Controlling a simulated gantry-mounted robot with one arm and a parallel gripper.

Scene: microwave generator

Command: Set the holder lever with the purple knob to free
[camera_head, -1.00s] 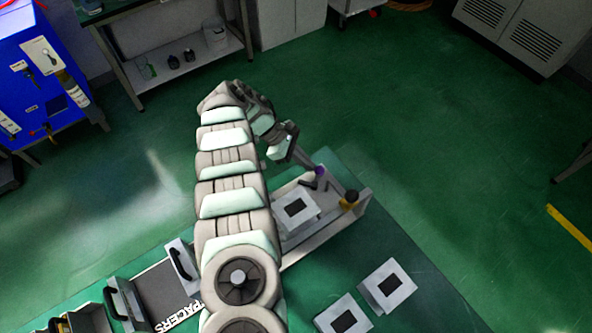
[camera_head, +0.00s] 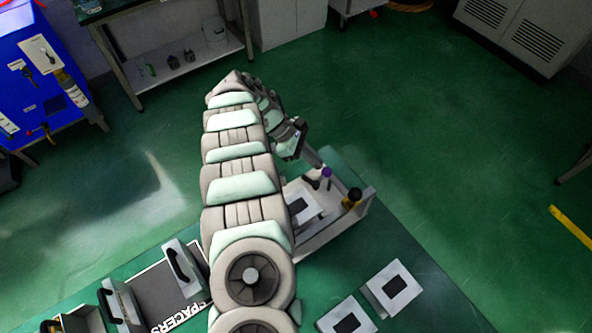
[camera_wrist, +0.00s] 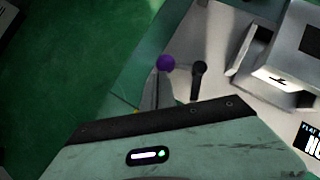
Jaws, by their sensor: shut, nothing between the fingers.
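The purple knob (camera_head: 327,172) tops a lever at the far end of the pale holder fixture (camera_head: 335,229). It also shows in the wrist view (camera_wrist: 166,62), just beyond my fingers. My gripper (camera_head: 318,164) is shut and empty, with its fingertips right beside the purple knob on its upper left. In the wrist view my fingers (camera_wrist: 156,88) show as narrow grey shapes below the knob. I cannot tell whether they touch it. The purple knob's lever shaft is mostly hidden. A black-knobbed lever (camera_wrist: 198,70) stands just right of it.
A yellow and black knob (camera_head: 352,198) stands at the fixture's right end. A white box with a dark panel (camera_head: 302,206) sits in the fixture, partly behind my arm. Similar boxes (camera_head: 393,288) stand on the green table (camera_head: 425,290). Black-handled items (camera_head: 185,265) are at left.

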